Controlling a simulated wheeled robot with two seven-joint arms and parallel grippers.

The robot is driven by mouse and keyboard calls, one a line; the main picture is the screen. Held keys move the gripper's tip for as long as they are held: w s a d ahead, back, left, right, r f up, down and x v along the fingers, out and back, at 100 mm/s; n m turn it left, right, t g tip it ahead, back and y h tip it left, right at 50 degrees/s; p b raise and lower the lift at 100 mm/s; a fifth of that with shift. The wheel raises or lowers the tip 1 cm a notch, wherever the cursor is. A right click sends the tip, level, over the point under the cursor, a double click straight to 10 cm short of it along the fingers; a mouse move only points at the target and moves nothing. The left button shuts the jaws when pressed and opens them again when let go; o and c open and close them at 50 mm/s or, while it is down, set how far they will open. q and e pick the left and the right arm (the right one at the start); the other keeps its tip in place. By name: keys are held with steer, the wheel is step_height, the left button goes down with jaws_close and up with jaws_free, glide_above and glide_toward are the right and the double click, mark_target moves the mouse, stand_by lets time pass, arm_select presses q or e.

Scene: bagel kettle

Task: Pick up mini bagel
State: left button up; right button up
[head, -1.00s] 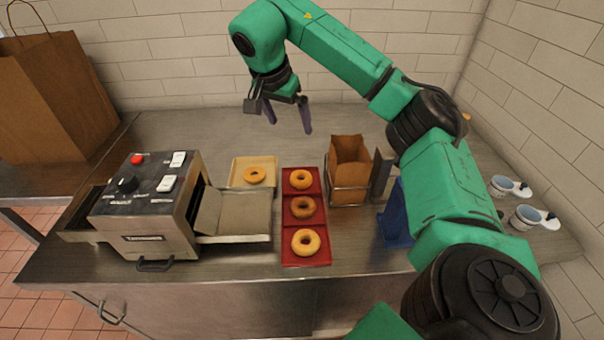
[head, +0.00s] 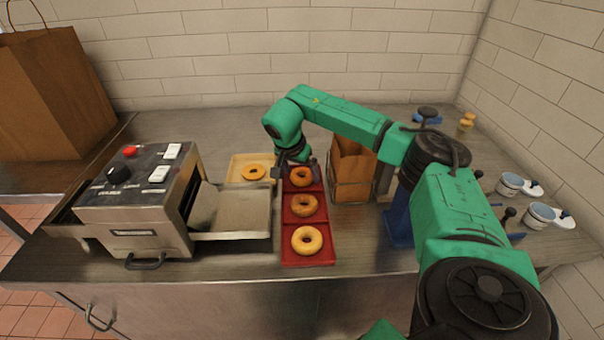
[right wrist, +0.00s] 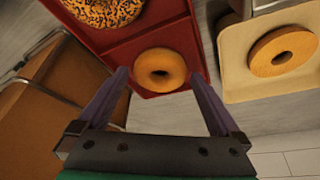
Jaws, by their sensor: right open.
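Three bagels lie in a row in the red tray (head: 291,257). The far one is a plain golden bagel (head: 301,182), the middle one is a browner bagel (head: 303,206), and the near one is a pale plain bagel (head: 307,240). Another golden bagel (head: 256,173) lies on the beige tray (head: 239,163). My right gripper (head: 299,168) is open and points down at the far bagel in the red tray. In the right wrist view this bagel (right wrist: 160,84) shows between the open fingertips (right wrist: 159,77). Contact cannot be told. My left gripper is out of view.
A toaster (head: 140,205) with an outfeed plate (head: 232,210) stands left of the trays. A brown paper bag in a wire holder (head: 353,172) stands close on the right. Cups (head: 510,185) are at the far right. The counter front is clear.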

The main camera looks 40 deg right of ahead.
steer(key=shift+d+f, duration=0.2)
steer(key=shift+f, duration=0.2)
steer(key=c, duration=1.1)
step_height(320, 180, up, 20)
